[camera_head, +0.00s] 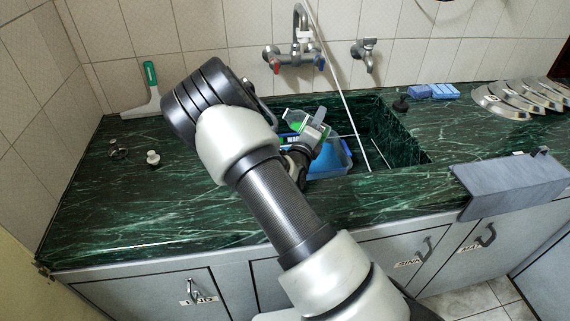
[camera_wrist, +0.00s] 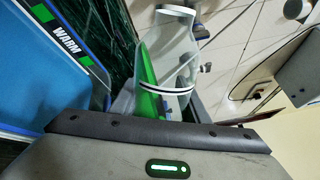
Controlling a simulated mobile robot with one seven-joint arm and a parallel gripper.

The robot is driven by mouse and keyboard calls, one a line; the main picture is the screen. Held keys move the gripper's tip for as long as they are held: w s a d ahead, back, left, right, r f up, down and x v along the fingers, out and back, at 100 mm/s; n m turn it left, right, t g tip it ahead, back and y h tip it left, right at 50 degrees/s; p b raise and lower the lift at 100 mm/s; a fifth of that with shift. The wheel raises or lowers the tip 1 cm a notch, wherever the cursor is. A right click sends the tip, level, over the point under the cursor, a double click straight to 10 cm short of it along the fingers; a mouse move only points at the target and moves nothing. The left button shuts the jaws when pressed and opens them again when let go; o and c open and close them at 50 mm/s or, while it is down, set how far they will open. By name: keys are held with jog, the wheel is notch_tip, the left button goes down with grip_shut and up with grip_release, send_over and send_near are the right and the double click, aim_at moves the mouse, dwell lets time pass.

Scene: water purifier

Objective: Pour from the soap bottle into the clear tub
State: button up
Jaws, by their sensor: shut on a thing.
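My gripper (camera_head: 310,136) is over the sink and shut on the soap bottle (camera_head: 291,126). The bottle is clear with green liquid inside. In the wrist view the bottle (camera_wrist: 150,75) is in front of my gripper, its green liquid lying along one side, so it looks tilted. The clear tub (camera_head: 345,158) sits in the sink just below and beside my gripper, with blue inside. In the wrist view the tub (camera_wrist: 35,85) fills the left side and bears a "WARM" label. My arm hides part of the tub and bottle. I cannot tell whether liquid is flowing.
The sink (camera_head: 400,140) is dark green marble, and a thin white rod slants into it. Taps (camera_head: 298,57) are on the wall behind. A squeegee (camera_head: 150,85) stands at back left. Blue sponges (camera_head: 443,91) and plates (camera_head: 510,98) are at right.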

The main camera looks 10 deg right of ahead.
jog(key=shift+r+n, duration=0.35)
jog(key=shift+n, duration=0.05)
dwell(0.6)
jog(key=shift+s+d+f+n+p, duration=0.1)
jog(key=shift+d+n+p, duration=0.15)
jog(key=shift+n+p, duration=1.15)
dwell(2.6)
